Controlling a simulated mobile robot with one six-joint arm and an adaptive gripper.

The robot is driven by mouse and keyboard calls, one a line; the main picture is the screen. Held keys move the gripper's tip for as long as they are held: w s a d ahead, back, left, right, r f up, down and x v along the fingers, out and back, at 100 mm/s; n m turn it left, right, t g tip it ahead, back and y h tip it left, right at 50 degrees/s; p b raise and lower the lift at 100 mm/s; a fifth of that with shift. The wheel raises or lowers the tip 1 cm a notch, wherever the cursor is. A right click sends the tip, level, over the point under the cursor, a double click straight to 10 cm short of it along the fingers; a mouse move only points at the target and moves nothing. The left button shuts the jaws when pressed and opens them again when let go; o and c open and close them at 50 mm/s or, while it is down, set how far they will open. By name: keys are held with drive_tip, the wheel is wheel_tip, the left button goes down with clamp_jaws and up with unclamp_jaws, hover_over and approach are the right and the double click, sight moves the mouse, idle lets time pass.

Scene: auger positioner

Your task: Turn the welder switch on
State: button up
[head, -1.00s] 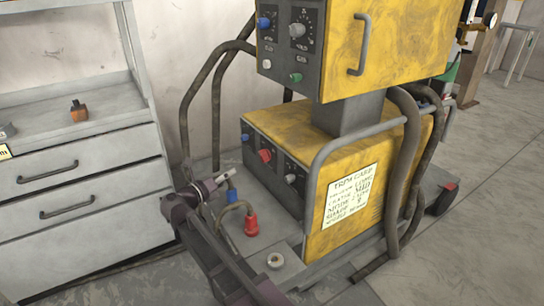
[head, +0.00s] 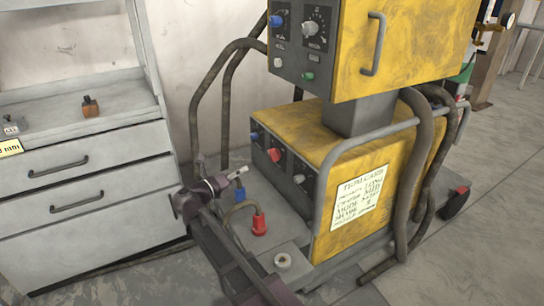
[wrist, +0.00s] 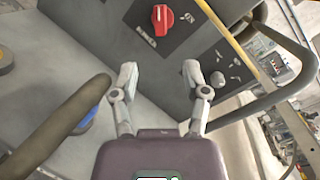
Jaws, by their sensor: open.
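The yellow welder (head: 300,140) stands on a grey cart base. Its lower dark front panel carries a red rotary switch (head: 275,154), which also shows at the top of the wrist view (wrist: 162,18) with a pale mark on it. My gripper (head: 236,176) is in front of this panel, to the left of the red switch in the head view. In the wrist view my gripper (wrist: 160,74) has its two fingers apart with nothing between them. The switch lies beyond the fingertips, not touched.
A blue knob (head: 254,136) sits beside the red switch. A red connector (head: 259,224) with a cable stands on the cart base below. A dark hose (wrist: 58,128) lies left of my gripper in the wrist view. A grey drawer cabinet (head: 90,205) stands at left.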

sight(274, 155)
drive_tip(key=x, duration=1.3)
drive_tip(key=shift+d, duration=0.1)
